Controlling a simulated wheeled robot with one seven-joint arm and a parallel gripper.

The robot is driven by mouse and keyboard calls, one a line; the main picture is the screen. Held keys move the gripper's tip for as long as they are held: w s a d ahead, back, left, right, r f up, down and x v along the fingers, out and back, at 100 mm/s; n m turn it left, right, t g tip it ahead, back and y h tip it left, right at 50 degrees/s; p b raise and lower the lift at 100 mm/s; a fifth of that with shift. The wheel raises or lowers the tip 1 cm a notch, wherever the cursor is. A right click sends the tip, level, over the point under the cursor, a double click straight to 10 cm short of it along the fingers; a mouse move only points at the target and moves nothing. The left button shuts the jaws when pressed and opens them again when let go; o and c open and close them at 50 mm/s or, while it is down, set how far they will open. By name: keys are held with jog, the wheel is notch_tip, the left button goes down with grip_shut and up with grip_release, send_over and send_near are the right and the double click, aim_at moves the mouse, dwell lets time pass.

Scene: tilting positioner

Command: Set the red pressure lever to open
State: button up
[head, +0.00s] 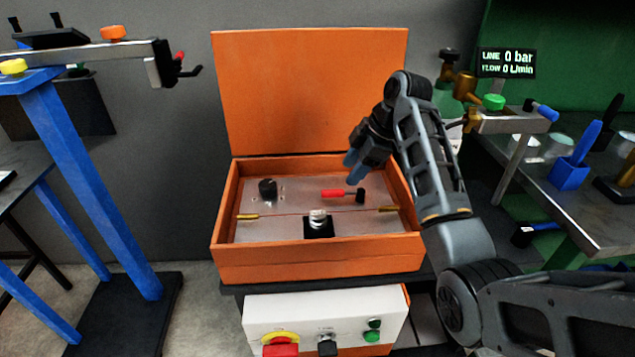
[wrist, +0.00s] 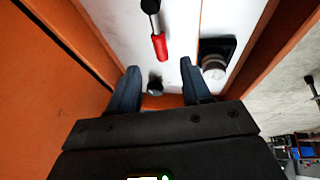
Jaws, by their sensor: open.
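The red pressure lever (head: 333,194) lies roughly level on the metal panel inside the orange box, its red grip pointing left from a dark pivot at the right. In the wrist view the red grip (wrist: 159,46) shows beyond my fingertips, near the middle top. My gripper (head: 354,168) is open, above the panel and just up and right of the red grip in the head view. In the wrist view its two blue fingertips (wrist: 158,78) stand apart with nothing held between them. The lever's markings are too small to read.
The orange box (head: 318,262) has raised walls and an open lid (head: 310,90) behind. A black knob (head: 267,188) and a round silver fitting (head: 318,217) share the panel. A display (head: 507,63) reads 0 bar and 0 L/min. A white control box (head: 318,318) sits below.

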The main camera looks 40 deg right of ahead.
aim_at(336, 191)
jog(key=shift+p+x, duration=0.4)
jog(key=shift+x, duration=3.55)
jog(key=shift+a, duration=0.1)
jog(key=shift+c, duration=0.5)
jog(key=shift+r, duration=0.1)
grip_shut()
